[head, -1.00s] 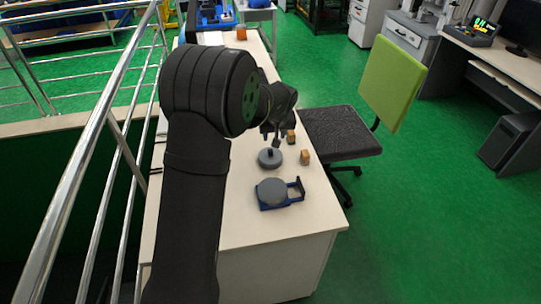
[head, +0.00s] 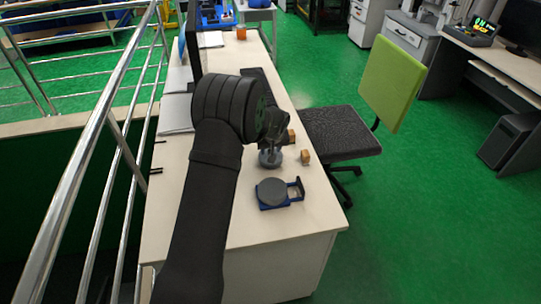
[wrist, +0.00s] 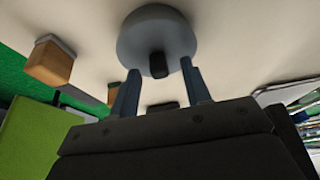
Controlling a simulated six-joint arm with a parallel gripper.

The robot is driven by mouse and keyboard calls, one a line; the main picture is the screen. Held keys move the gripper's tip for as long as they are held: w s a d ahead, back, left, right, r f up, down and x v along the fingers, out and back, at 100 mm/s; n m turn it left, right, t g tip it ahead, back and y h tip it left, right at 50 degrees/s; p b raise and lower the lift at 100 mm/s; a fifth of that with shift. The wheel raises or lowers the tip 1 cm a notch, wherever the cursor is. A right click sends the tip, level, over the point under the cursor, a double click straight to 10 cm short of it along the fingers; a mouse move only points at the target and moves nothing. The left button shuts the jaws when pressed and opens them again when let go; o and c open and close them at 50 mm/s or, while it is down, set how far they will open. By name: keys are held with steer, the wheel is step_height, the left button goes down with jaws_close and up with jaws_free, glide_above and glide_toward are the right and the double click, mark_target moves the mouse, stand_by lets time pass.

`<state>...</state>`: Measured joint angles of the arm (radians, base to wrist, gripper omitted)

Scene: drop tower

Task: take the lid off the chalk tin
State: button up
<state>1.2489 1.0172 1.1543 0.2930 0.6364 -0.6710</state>
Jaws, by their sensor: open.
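The chalk tin's lid is round and grey with a dark knob (wrist: 158,64) in the middle. In the wrist view the lid (wrist: 152,32) lies just beyond my fingertips. In the head view the tin (head: 264,161) stands on the desk, partly covered by my gripper (head: 270,152). In the wrist view my gripper (wrist: 161,68) is open, with one finger on each side of the knob. I cannot tell whether the fingers touch the lid. The tin's body below the lid is mostly hidden.
A blue holder (head: 297,198) with a grey disc (head: 271,192) sits on the desk (head: 250,228) nearer the front edge. A small wooden block (head: 305,157) stands right of the tin, another (head: 291,136) behind it. A green-backed chair (head: 392,83) is beside the desk.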

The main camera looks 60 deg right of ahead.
jaws_close()
steer(key=shift+r, duration=0.15)
